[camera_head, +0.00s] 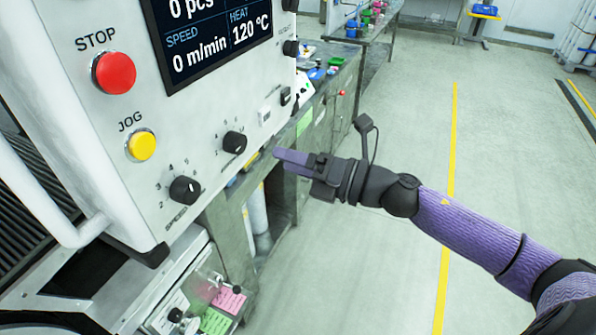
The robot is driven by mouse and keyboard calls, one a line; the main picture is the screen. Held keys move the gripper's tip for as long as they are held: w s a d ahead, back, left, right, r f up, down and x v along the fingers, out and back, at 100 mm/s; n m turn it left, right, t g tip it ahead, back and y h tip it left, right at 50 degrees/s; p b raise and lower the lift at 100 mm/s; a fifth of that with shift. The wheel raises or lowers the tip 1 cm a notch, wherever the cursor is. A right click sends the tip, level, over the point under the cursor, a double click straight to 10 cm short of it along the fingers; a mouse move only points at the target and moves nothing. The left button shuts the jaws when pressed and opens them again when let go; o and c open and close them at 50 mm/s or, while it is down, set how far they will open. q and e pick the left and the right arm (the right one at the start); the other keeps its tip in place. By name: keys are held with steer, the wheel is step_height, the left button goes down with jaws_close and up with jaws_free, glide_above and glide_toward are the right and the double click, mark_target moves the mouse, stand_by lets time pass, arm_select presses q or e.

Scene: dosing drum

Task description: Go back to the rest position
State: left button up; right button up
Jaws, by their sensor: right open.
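My right gripper (292,157) is at the end of the purple and black right arm, which comes in from the lower right. Its purple fingers point left, towards the lower right corner of the white control panel (85,195). They look open and hold nothing that I can see. Whether the fingertips touch the panel's edge or are apart from it, I cannot tell. The panel carries a red STOP button (115,73), a yellow JOG button (141,145), a black SPEED knob (184,189) and another black knob (234,142). My left gripper is not in view.
A display (208,35) reads 0 m/min and 120 °C. A white rail (40,190) sticks out at the left. Below stands a grey bench (325,110) with small items, and a lower box (195,300) with pink and green notes. Open floor (375,270) with yellow lines lies to the right.

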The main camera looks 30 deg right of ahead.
steer(key=shift+v, duration=0.9)
